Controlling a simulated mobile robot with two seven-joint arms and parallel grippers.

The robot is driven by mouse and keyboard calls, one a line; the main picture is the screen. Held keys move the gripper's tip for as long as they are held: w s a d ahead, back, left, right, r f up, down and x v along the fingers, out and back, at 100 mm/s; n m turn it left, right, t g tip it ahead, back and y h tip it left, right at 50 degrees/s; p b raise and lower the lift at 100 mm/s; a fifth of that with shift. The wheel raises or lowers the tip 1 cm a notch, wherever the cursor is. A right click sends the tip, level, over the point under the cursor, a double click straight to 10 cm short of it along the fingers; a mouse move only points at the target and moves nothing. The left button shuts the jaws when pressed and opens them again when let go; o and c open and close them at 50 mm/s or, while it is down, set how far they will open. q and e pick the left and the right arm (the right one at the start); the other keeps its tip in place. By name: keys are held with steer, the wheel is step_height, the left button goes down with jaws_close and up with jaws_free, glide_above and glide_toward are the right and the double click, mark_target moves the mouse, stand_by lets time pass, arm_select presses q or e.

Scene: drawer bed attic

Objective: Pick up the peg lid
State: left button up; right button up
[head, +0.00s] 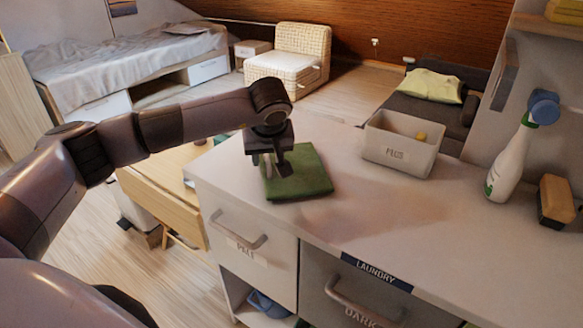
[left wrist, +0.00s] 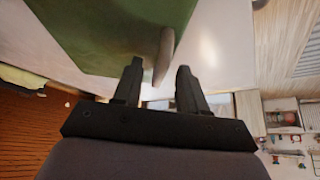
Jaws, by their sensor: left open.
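The peg lid is a flat green square (head: 308,178) lying on the white counter. In the left wrist view the green lid (left wrist: 95,32) fills the upper left, and a pale upright peg (left wrist: 165,52) shows at its right side. My left gripper (head: 272,170) points down over the lid's left part in the head view. In the left wrist view its two fingers (left wrist: 158,78) are apart, with the peg just beyond the gap between their tips. Nothing shows as gripped. In the head view the gripper hides the peg. My right gripper is not in view.
A white labelled bin (head: 400,145) with a yellow item stands right of the lid. A spray bottle (head: 510,160) and a brush (head: 555,201) are farther right. The counter between (head: 350,205) is clear. Drawer handles (head: 238,230) protrude in front.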

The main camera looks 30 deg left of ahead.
arm_select(q)
jaws_close()
